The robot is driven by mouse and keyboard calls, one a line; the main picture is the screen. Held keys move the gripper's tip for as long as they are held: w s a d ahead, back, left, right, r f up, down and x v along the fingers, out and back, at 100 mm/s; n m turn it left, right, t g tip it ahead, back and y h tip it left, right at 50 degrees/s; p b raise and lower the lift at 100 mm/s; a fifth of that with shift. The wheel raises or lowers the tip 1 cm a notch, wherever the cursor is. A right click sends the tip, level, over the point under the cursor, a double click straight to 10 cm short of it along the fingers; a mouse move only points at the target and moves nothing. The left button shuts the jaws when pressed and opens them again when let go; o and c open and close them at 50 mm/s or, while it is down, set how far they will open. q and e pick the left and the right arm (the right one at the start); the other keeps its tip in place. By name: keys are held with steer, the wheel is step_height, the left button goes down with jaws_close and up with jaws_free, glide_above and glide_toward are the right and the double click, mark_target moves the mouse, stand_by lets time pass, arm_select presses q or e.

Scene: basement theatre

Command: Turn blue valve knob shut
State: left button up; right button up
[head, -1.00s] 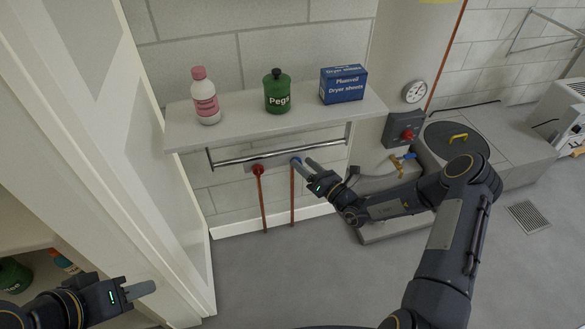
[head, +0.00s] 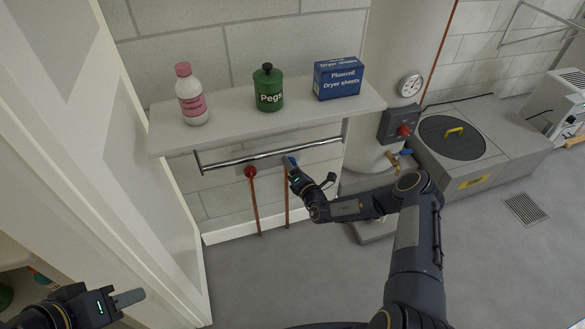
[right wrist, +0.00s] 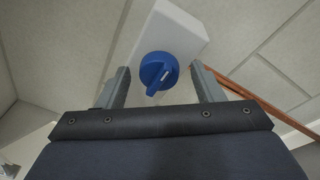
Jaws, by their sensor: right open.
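The blue valve knob (right wrist: 158,72) is round with a raised grip bar and a white mark, and is mounted on a white block. In the right wrist view it lies between the two fingers of my open right gripper (right wrist: 160,69), with a gap on each side. In the head view my right gripper (head: 290,167) is at the wall below the shelf and mostly hides the blue knob. The red valve knob (head: 250,171) is to its left. My left gripper (head: 128,298) is low at the left, away from the valves; its finger gap does not show.
A metal rail (head: 270,155) runs under the shelf (head: 225,123), just above the knobs. The shelf holds a pink-capped bottle (head: 191,97), a green pegs jar (head: 268,90) and a blue dryer-sheets box (head: 338,78). Copper pipes (head: 255,205) drop below the valves.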

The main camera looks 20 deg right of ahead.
steer(key=shift+w, duration=0.1)
steer(key=c, duration=1)
steer(key=n+p, duration=0.1)
steer(key=p, duration=0.1)
steer(key=n+p, duration=0.2)
steer(key=shift+r+n+g, duration=0.3)
steer(key=n+p, duration=0.4)
steer(key=n, duration=0.1)
steer(key=shift+g+h, duration=0.3)
steer(key=shift+h, duration=0.1)
steer(key=n+h+p, duration=0.1)
steer(key=n+p, duration=0.2)
steer(key=shift+a+n+p, duration=0.1)
steer(key=shift+n+p, duration=0.2)
steer(key=shift+n, duration=0.1)
steer(key=shift+n+h+p, duration=0.5)
steer(key=shift+n+p, duration=0.45)
steer(key=shift+n, duration=0.95)
steer(key=shift+f, duration=0.1)
steer(key=o, duration=1)
